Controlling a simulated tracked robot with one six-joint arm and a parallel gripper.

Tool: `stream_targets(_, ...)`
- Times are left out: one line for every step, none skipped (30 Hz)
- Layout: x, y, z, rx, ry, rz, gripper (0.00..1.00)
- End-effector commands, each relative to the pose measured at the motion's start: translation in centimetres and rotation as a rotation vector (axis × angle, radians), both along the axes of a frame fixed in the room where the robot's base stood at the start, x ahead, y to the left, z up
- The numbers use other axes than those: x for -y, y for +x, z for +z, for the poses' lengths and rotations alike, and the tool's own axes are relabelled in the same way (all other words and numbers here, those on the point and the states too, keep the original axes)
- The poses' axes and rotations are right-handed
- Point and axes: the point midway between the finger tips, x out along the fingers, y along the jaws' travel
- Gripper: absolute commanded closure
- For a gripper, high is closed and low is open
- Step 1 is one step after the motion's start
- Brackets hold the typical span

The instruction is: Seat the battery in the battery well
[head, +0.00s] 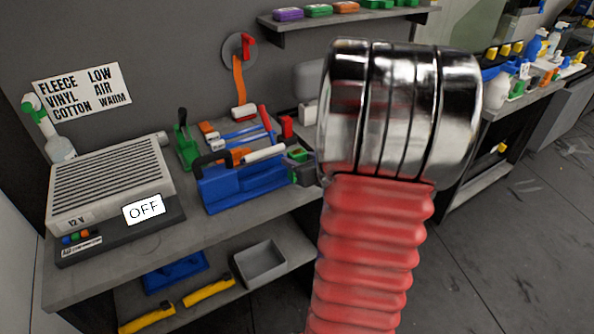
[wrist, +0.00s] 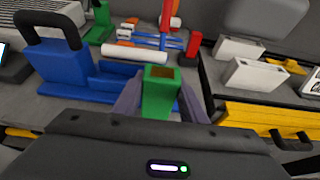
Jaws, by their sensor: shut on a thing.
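A green block with a brown recessed top, which I take to be the battery (wrist: 161,98), stands upright between the two grey fingers of my gripper (wrist: 160,108) in the wrist view. The fingers are shut on its sides. In the head view the green block (head: 297,154) shows small at the right end of the bench, with my gripper (head: 304,172) partly hidden behind my arm. White boxes with dark slots (wrist: 257,76) stand to the right of the battery in the wrist view. I cannot tell for certain which opening is the battery well.
A grey unit marked OFF (head: 110,185) fills the bench's left. Behind are red, orange and blue tools (head: 236,137). A yellow item (wrist: 262,115) lies at the right.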

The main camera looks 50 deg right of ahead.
Motion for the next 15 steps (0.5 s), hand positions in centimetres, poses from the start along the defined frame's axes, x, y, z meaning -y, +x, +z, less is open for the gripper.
stream_targets(0.0, 0.0, 0.1, 0.002, -0.001, 0.0, 0.93)
stream_targets(0.0, 0.0, 0.1, 0.002, -0.001, 0.0, 0.93)
stream_targets(0.0, 0.0, 0.1, 0.002, -0.001, 0.0, 0.93)
stream_targets(0.0, 0.0, 0.1, 0.001, -0.001, 0.0, 0.93)
stream_targets(0.0, 0.0, 0.1, 0.001, -0.001, 0.001, 0.93)
stream_targets(0.0, 0.0, 0.0, 0.001, 0.0, 0.001, 0.93)
stream_targets(0.0, 0.0, -0.1, 0.001, 0.0, 0.001, 0.93)
stream_targets(0.0, 0.0, -0.3, 0.0, 0.001, 0.001, 0.93)
stream_targets(-0.1, 0.0, -0.6, 0.0, 0.003, 0.001, 0.93)
stream_targets(-0.1, 0.0, -0.9, -0.001, 0.003, 0.001, 0.93)
stream_targets(-0.1, 0.0, -1.2, -0.001, 0.002, 0.001, 0.93)
stream_targets(-0.1, 0.0, -1.7, -0.002, 0.004, 0.0, 0.93)
stream_targets(-0.1, 0.0, -2.1, -0.002, 0.004, 0.001, 0.93)
stream_targets(-0.1, 0.0, -2.4, -0.001, 0.003, 0.001, 0.93)
stream_targets(-0.1, 0.0, -2.9, -0.001, 0.004, 0.001, 0.93)
